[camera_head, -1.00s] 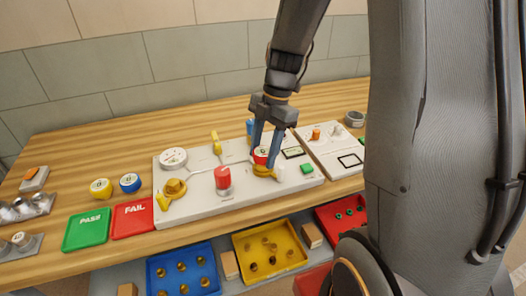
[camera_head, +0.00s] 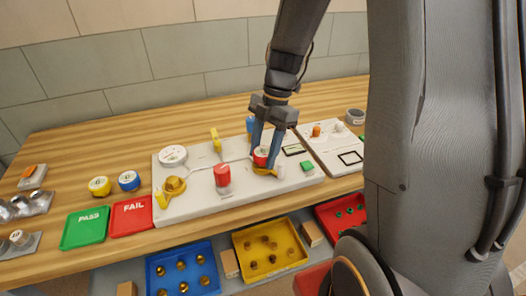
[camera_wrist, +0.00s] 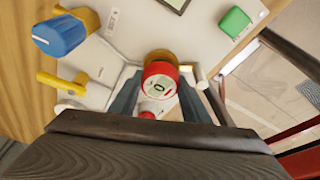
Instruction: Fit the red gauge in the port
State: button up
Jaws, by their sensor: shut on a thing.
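The red gauge (camera_head: 261,156) has a red body and a white dial face. It also shows in the wrist view (camera_wrist: 160,82), between my two fingers. My gripper (camera_head: 268,160) is shut on it, fingers pointing down over the right half of the white board (camera_head: 235,188). A brass fitting (camera_head: 265,170) lies directly under the gauge, with a yellow handle beside it. The port opening itself is hidden under the gauge, so I cannot tell whether the gauge is seated. A second brass port (camera_head: 174,184) on the left of the board has nothing on it.
A red cylinder (camera_head: 222,176) stands left of my gripper and a blue knob (camera_wrist: 62,34) stands behind it. A green button (camera_head: 306,166) is to the right. The yellow gauge (camera_head: 100,187), blue gauge (camera_head: 129,181), green PASS tray (camera_head: 84,229) and red FAIL tray (camera_head: 132,217) are left of the board.

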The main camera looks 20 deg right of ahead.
jog(key=shift+f+b, duration=0.35)
jog(key=shift+f, duration=0.15)
dwell(0.8)
jog(key=o, duration=1.3)
jog(key=shift+r, duration=0.1)
jog(key=shift+r+p, duration=2.75)
jog(key=shift+r, duration=1.2)
jog(key=shift+s, duration=0.1)
